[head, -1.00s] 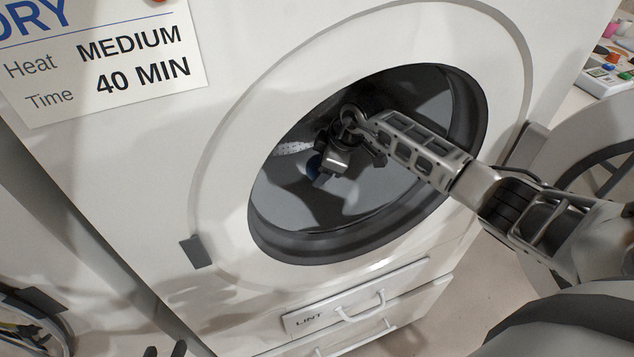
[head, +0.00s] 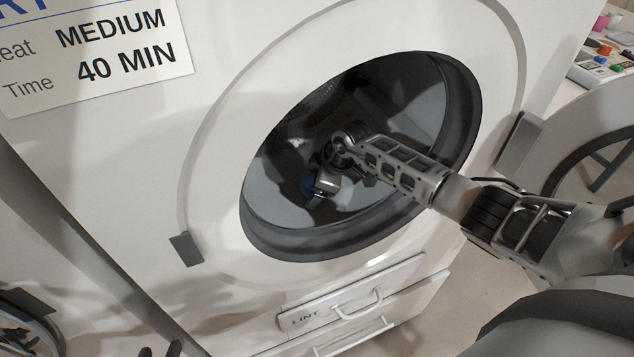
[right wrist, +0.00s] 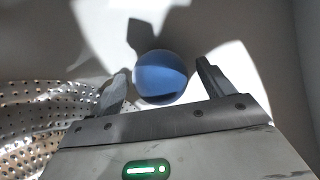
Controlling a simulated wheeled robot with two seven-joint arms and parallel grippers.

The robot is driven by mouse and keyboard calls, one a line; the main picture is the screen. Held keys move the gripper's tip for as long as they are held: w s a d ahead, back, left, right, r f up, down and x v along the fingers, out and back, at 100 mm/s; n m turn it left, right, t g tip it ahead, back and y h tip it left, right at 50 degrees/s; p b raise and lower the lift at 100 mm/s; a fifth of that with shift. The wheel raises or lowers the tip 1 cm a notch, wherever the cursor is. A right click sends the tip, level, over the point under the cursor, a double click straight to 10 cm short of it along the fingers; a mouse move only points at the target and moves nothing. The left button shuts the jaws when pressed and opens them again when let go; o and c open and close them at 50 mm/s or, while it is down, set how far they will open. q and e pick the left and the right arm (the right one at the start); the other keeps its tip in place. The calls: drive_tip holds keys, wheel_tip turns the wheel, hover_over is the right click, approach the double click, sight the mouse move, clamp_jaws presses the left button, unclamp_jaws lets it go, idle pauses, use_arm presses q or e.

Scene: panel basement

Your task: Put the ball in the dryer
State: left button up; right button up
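The dryer (head: 225,150) is a white machine with its round dark opening facing me. My right arm reaches through the opening, and the right gripper (head: 318,190) is inside the drum. The blue ball (head: 308,187) shows partly beside the gripper, mostly hidden by it. In the right wrist view the ball (right wrist: 160,77) is at the fingertips of the right gripper (right wrist: 160,85), with a gap to each finger; the fingers are apart. Whether the ball rests on the drum wall is unclear. Only the dark fingertips of my left gripper (head: 161,350) show, apart and empty, at the bottom edge.
The open dryer door (head: 590,125) stands at the right. A lint drawer (head: 300,318) with a handle is below the opening. A sign (head: 100,50) is on the dryer front. A table with small coloured items (head: 600,65) is at the far right. Perforated metal (right wrist: 45,120) lines the drum.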

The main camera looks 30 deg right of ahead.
drive_tip(key=shift+r, duration=0.1)
drive_tip(key=p+v, duration=0.2)
drive_tip(key=v, duration=1)
idle(0.4)
